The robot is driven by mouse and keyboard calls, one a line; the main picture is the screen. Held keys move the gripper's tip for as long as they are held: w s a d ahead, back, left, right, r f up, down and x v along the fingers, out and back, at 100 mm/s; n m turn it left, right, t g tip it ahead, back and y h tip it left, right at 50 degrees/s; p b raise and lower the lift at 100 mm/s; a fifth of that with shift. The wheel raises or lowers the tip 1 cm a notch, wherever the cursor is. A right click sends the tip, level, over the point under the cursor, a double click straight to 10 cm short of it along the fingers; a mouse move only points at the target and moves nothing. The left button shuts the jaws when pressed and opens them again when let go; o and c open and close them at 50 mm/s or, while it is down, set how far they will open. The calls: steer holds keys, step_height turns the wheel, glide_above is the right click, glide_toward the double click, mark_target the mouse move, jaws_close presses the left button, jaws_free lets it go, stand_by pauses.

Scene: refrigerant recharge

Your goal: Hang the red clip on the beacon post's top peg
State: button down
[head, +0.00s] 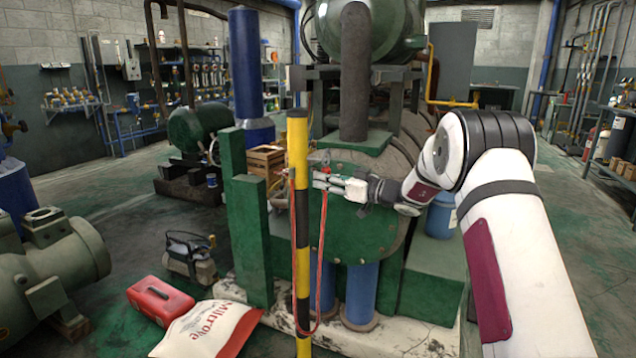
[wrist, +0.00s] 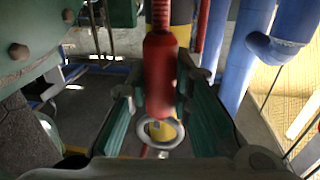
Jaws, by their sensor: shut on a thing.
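The red clip (wrist: 160,75) is between the green-lined fingers of my gripper (wrist: 162,92) in the wrist view, with a metal ring (wrist: 160,132) at its near end. In the head view my gripper (head: 318,179) is shut on it, just right of the upper part of the yellow-and-black beacon post (head: 298,150). The post also shows behind the clip in the wrist view (wrist: 181,38). A red cord (head: 321,250) hangs in a long loop beside the post, from near my gripper to the post's upper left side. I cannot clearly make out the top peg.
The green machine (head: 350,220) stands close behind the post and gripper. A green upright (head: 248,240) is left of the post. A white sack (head: 208,330), a red case (head: 160,300) and a small grey device (head: 188,258) lie on the floor at lower left.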

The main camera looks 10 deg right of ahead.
steer(key=s+d+r, duration=0.7)
steer(key=s, duration=0.1)
steer(key=shift+d+p, duration=0.35)
steer(key=shift+p, duration=0.05)
steer(key=shift+r, duration=0.1)
steer(key=w+d+b+v, duration=0.1)
steer(key=b+v, duration=0.5)
steer(key=v, duration=0.3)
steer(key=shift+b, duration=0.35)
stand_by(0.7)
